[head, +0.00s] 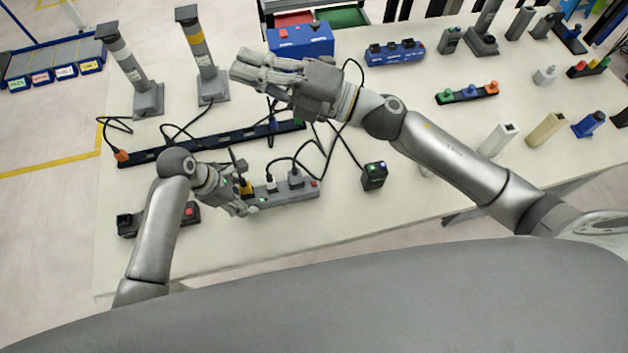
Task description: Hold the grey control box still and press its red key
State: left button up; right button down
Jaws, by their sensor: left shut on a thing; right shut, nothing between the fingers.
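The long grey control box (278,197) lies on the table left of the middle. Plugs with black cords stand in its top, green lights show on it, and a small red key (314,184) is at its right end. My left gripper (243,208) is at its left end, shut on it; the finger contact is small and partly hidden. My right gripper (250,66) is shut and empty, raised above the back of the table, well away from the red key.
A dark box (185,215) with a red key is partly behind my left arm. A long black strip (210,143) lies behind the grey box. A small black box (374,175) stands right. A blue box (300,40) is at the back. Cords cross the table (420,255).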

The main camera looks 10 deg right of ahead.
jog(key=w+d+f+m+t+h, duration=0.1)
jog(key=w+d+m+t+h, duration=0.4)
jog(key=m, duration=0.8)
jog(key=m+g+h, duration=0.7)
jog(key=m+h, duration=0.1)
jog(key=m, duration=1.2)
send_over(314, 184)
notch_tip(314, 184, down, 20)
jog(key=shift+w+d+f, duration=0.2)
jog(key=shift+w+d, duration=0.2)
jog(key=shift+d, duration=0.05)
jog(key=shift+f, duration=0.1)
jog(key=shift+f, duration=4.3)
jog(key=shift+f, duration=0.4)
